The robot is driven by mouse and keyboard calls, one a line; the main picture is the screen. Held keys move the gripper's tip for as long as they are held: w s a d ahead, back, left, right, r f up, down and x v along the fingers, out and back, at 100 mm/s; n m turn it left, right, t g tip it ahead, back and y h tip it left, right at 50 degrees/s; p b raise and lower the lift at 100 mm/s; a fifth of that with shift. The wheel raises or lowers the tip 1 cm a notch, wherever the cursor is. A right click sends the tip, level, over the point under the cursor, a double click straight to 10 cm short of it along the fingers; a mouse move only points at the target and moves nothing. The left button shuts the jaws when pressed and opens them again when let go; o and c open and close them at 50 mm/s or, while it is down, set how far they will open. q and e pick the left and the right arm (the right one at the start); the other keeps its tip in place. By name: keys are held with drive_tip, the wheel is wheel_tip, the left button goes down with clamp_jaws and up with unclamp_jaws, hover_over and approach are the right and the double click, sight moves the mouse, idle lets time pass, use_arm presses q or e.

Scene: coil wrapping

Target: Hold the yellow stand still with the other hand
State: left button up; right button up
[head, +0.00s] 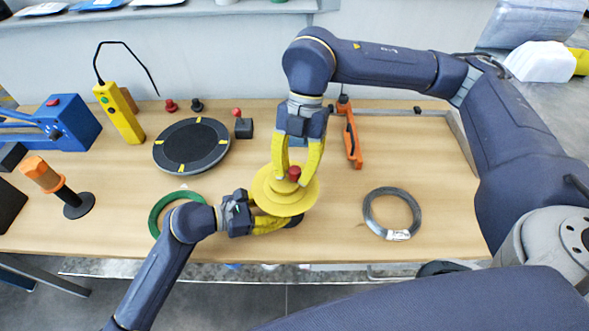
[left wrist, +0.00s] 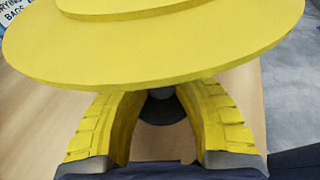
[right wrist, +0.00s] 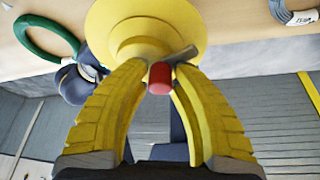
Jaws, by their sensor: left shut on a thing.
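The yellow stand (head: 278,205) is upright near the front middle of the table, with a wide round disc, a raised hub and a dark base. A red knob (head: 294,173) sticks up at its top. My left gripper (head: 276,220) is at the stand's near side, under the disc's rim, shut on the stand; in the left wrist view the disc (left wrist: 160,50) hides its fingertips. My right gripper (head: 294,181) points down over the hub, its fingers apart on either side of the knob, which also shows in the right wrist view (right wrist: 160,78).
A grey wire coil (head: 370,218) with a white tag lies right of the stand. A green ring (head: 155,216) lies left, partly under my left arm. A black turntable (head: 191,146) and an orange tool (head: 352,138) are behind. The table's right end is clear.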

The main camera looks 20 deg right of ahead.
use_arm(q)
drive_tip(key=shift+f, duration=0.1)
use_arm(e)
clamp_jaws()
